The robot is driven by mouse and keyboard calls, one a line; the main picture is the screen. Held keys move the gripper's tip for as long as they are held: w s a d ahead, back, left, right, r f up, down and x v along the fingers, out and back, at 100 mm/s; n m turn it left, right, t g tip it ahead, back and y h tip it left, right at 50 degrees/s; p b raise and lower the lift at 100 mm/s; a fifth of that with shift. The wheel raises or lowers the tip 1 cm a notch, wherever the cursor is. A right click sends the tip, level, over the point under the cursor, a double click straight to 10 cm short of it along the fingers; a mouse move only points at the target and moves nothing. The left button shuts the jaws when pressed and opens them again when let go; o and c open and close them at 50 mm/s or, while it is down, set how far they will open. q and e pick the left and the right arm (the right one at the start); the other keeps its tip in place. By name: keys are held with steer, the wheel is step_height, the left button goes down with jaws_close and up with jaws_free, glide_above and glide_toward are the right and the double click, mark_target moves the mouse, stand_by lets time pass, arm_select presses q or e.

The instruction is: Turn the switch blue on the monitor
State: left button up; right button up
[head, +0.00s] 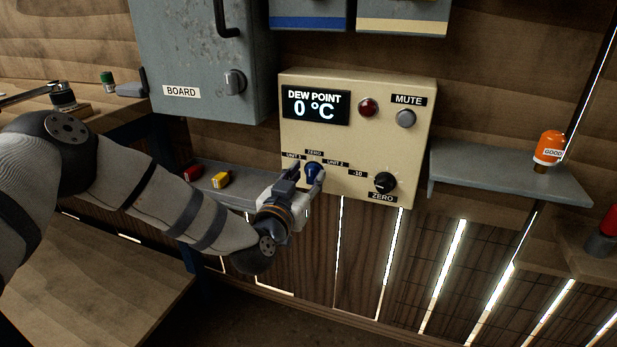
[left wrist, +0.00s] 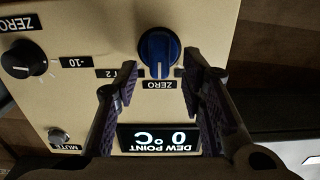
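The monitor (head: 355,140) is a cream panel on the wall with a display reading DEW POINT 0 °C. Its blue switch (head: 312,171) sits low on the panel among the labels UNIT 1, ZERO and UNIT 2. In the left wrist view the panel appears upside down, and the white mark of the blue switch (left wrist: 158,46) points toward the ZERO label. My left gripper (head: 307,178) is open at the panel, its fingertips (left wrist: 161,68) apart on either side of the switch. I cannot tell whether they touch it. My right gripper is not in view.
The monitor also has a black ZERO knob (head: 385,182), a red lamp (head: 368,107) and a grey MUTE button (head: 406,119). A grey cabinet (head: 200,60) labelled BOARD stands left. A grey shelf (head: 505,178) with an orange-topped item (head: 549,148) is at right.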

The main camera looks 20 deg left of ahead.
arm_select(q)
steer(key=shift+w, duration=0.8)
steer(key=shift+c, duration=0.6)
jaws_close()
steer(key=shift+n, duration=0.3)
steer(key=n, duration=0.3)
steer(key=shift+a+f+n, duration=0.1)
steer(key=shift+a+n, duration=0.05)
steer(key=shift+n, duration=0.25)
steer(key=n, duration=0.5)
steer(key=shift+a+f+b, duration=0.15)
steer(key=shift+a+b, duration=0.05)
steer(key=shift+b, duration=0.15)
steer(key=shift+n, duration=0.4)
